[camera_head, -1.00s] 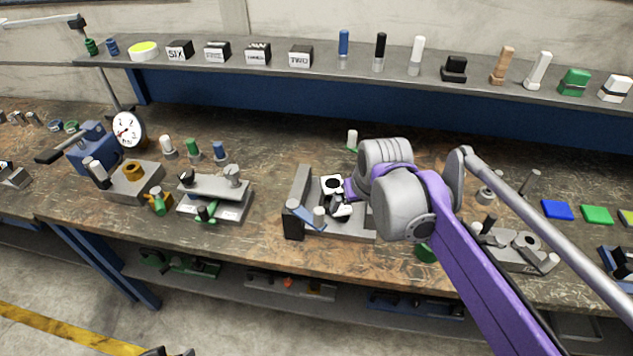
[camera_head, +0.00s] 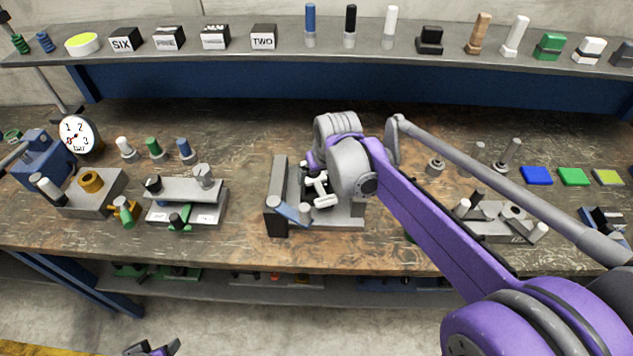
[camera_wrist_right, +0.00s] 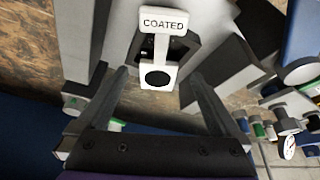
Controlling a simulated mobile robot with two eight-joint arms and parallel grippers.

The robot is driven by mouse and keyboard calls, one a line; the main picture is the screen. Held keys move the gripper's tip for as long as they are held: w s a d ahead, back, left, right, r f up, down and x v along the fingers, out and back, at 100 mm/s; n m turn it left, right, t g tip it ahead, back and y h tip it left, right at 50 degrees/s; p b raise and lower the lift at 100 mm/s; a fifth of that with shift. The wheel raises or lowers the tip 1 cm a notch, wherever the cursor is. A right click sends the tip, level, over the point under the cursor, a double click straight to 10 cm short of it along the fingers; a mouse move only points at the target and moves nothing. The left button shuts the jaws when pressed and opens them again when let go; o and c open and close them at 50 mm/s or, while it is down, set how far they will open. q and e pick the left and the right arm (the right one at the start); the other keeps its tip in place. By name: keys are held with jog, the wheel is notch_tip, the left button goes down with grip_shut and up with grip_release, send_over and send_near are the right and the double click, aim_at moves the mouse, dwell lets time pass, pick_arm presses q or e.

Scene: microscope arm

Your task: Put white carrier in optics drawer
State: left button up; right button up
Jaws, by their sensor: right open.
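The white carrier (camera_wrist_right: 158,76) has a tab lettered COATED and a dark round opening. In the right wrist view it lies between the two fingers of my right gripper (camera_wrist_right: 160,82), which are open with a gap on each side. In the head view, white parts (camera_head: 322,190) show on the grey fixture (camera_head: 345,214), partly hidden by my right wrist. My right gripper (camera_head: 314,164) is over this fixture, its fingers mostly hidden. My left gripper (camera_head: 150,348) shows only partly at the bottom edge. I cannot tell which part is the optics drawer.
A dark upright block (camera_head: 277,195) and a blue lever (camera_head: 292,212) stand at the fixture's left side. Another grey fixture (camera_head: 185,203) is further left. A dial gauge (camera_head: 78,135) stands beyond it. Labelled blocks line the back shelf (camera_head: 400,58).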

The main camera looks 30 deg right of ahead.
aim_at(317, 181)
jog(key=x, duration=0.3)
jog(key=shift+f, duration=0.25)
jog(key=shift+r, duration=0.15)
jog(key=c, duration=1.5)
